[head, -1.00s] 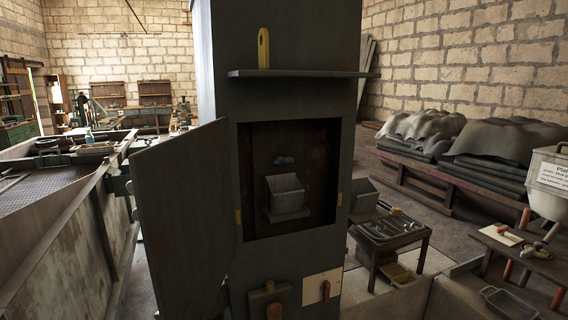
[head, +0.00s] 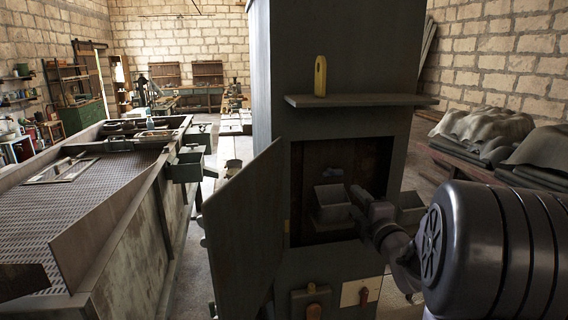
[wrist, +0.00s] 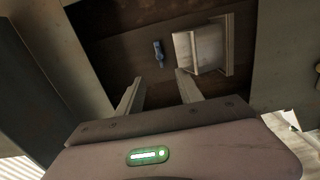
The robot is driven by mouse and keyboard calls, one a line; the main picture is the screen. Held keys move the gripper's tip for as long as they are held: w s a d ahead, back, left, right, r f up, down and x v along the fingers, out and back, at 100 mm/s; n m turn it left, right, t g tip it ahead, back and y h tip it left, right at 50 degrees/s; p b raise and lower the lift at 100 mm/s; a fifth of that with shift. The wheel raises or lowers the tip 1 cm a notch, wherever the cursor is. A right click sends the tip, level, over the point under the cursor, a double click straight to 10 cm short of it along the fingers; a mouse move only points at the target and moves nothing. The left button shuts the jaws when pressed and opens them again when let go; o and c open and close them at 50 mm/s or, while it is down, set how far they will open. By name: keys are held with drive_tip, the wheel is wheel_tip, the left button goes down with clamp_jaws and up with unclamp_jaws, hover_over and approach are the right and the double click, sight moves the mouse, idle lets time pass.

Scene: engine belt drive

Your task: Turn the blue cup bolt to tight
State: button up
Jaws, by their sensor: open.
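The blue cup bolt (head: 334,172) is a small blue piece on the back wall inside the open cabinet, just above a grey cup (head: 331,194). In the wrist view the blue bolt (wrist: 158,54) shows as a short bar pointing up and down the picture, beside the pale cup (wrist: 203,48). My gripper (wrist: 159,77) is open and empty, its two fingers pointing into the cabinet with the bolt seen beyond the gap between them, not touched. In the head view my gripper (head: 358,205) is at the cabinet opening, right of the cup.
The cabinet door (head: 245,230) stands open on the left. A shelf (head: 362,101) with a yellow-handled object (head: 320,76) juts out above the opening.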

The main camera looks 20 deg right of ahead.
sight(331, 173)
drive_tip(key=x, duration=1.7)
drive_tip(key=shift+w+a+r+p, duration=0.15)
drive_tip(key=shift+w+r+p, duration=0.05)
drive_tip(key=shift+p, duration=0.15)
clamp_jaws()
